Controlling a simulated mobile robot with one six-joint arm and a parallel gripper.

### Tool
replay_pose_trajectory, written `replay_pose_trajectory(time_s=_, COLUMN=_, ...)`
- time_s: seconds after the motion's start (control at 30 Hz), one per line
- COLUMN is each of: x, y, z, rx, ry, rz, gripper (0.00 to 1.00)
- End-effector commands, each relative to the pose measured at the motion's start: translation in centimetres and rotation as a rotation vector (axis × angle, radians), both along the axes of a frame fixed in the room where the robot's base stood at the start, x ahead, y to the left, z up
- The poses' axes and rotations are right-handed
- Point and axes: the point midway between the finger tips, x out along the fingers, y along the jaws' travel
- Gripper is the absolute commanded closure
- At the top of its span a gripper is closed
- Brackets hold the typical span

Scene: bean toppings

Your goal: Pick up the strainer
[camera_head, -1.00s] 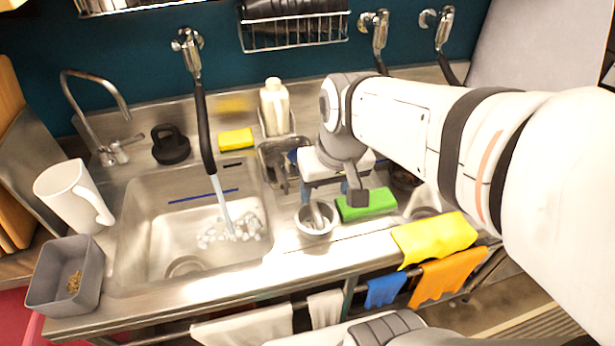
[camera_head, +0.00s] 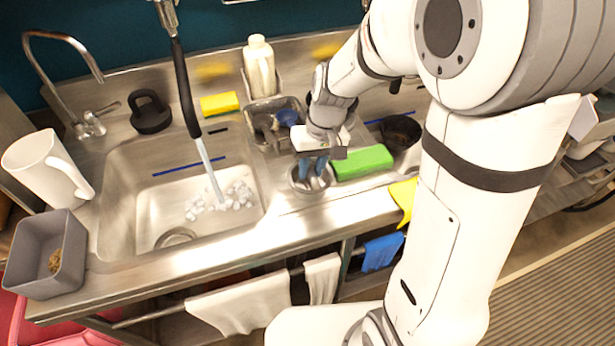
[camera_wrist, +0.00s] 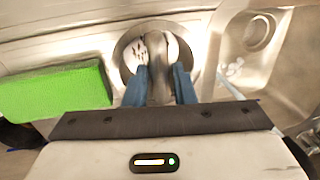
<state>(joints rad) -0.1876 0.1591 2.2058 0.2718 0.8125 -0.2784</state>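The strainer, as far as I can tell, is the round metal piece (camera_head: 299,186) at the counter's front, right of the sink. In the wrist view its round rim (camera_wrist: 122,50) and a thick grey handle (camera_wrist: 160,62) across its middle show. My gripper (camera_head: 313,166) is directly over it, pointing down. In the wrist view my gripper's blue fingers (camera_wrist: 161,78) are apart, one on each side of the handle. Small gaps seem to show between fingers and handle. The fingertips' depth and any contact are hard to tell.
A green sponge (camera_head: 362,162) lies right beside the strainer. The sink (camera_head: 125,200) with running water is to the left. A metal tray (camera_head: 262,140) with utensils and a white bottle (camera_head: 260,68) stand behind. A dark bowl (camera_head: 401,132) sits farther right. A grey bin (camera_head: 40,270) stands far left.

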Motion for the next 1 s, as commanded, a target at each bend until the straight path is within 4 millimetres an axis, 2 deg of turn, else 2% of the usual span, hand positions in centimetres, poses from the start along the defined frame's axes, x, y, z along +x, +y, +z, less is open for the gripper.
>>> replay_pose_trajectory(time_s=0.1, x=-0.2, y=0.5, z=-1.9, rx=-0.002, ry=0.006, rz=0.006, gripper=0.77)
replay_pose_trajectory(time_s=0.27, x=-0.2, y=0.8, z=-3.3, rx=-0.001, ry=0.002, rz=0.005, gripper=0.77)
replay_pose_trajectory(time_s=0.5, x=-0.2, y=0.8, z=-3.4, rx=0.0, ry=0.0, rz=0.006, gripper=0.78)
replay_pose_trajectory(time_s=0.77, x=-0.2, y=0.8, z=-3.4, rx=-0.001, ry=0.0, rz=0.006, gripper=0.99)
replay_pose_trajectory(time_s=1.0, x=-0.2, y=0.8, z=-3.4, rx=-0.001, ry=-0.001, rz=0.007, gripper=1.0)
